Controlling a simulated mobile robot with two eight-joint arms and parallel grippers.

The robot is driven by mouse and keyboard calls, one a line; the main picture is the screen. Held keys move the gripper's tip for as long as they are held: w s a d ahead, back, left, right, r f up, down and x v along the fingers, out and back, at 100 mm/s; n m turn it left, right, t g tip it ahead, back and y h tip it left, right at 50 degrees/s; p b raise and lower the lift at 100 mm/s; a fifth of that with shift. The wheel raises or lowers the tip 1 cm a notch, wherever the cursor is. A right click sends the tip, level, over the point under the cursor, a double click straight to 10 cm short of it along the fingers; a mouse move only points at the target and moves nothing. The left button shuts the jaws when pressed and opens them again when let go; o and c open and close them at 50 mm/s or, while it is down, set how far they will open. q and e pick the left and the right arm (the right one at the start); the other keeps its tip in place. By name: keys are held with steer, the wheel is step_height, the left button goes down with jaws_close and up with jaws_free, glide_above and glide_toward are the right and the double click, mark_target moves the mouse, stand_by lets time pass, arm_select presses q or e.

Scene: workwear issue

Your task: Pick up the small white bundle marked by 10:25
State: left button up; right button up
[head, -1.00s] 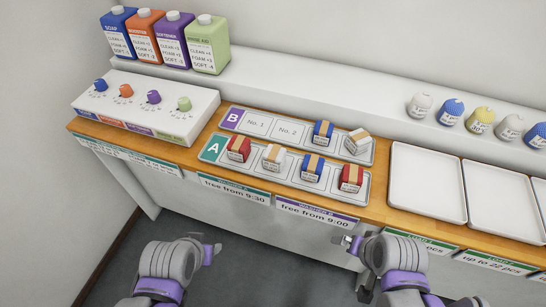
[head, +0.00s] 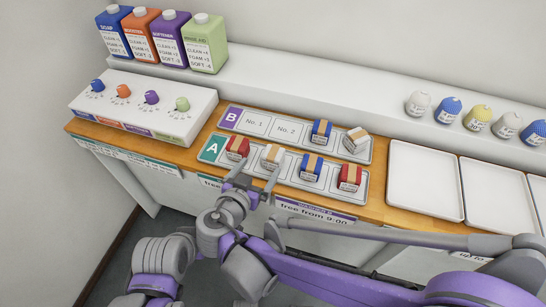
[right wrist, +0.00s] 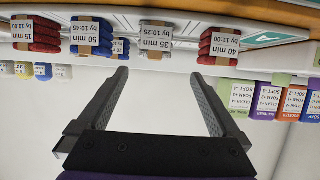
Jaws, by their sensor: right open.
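The small white bundle with a tan band (head: 272,157) sits second from the left in tray A (head: 213,147). In the right wrist view the same bundle (right wrist: 155,36) shows a label reading "35 min by 10:25". My right gripper (head: 257,174) is open and empty, just in front of this bundle. In the right wrist view its two fingers (right wrist: 160,76) point toward the bundle, with a gap left before it. A second white bundle (head: 357,140) lies in tray B (head: 232,118). My left arm shows at the lower left; its gripper is not visible.
A red bundle (head: 237,148) stands left of the white one, a blue bundle (head: 311,167) and another red one (head: 349,177) to its right. A blue bundle (head: 320,132) is behind in tray B. Empty white trays (head: 424,182) lie to the right.

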mark_target(270, 160)
steer(key=x, duration=0.4)
steer(key=shift+w+d+f, duration=0.2)
steer(key=shift+w, duration=0.1)
steer(key=shift+s+d+f+x, duration=0.1)
steer(key=shift+x, duration=0.8)
steer(key=shift+s+d+f+x, duration=0.1)
steer(key=shift+f+x, duration=0.05)
steer(key=shift+x, duration=0.75)
steer(key=shift+s+d+f+x, duration=0.1)
steer(key=shift+x, duration=0.8)
steer(key=c, duration=1.4)
steer(key=shift+r, duration=0.1)
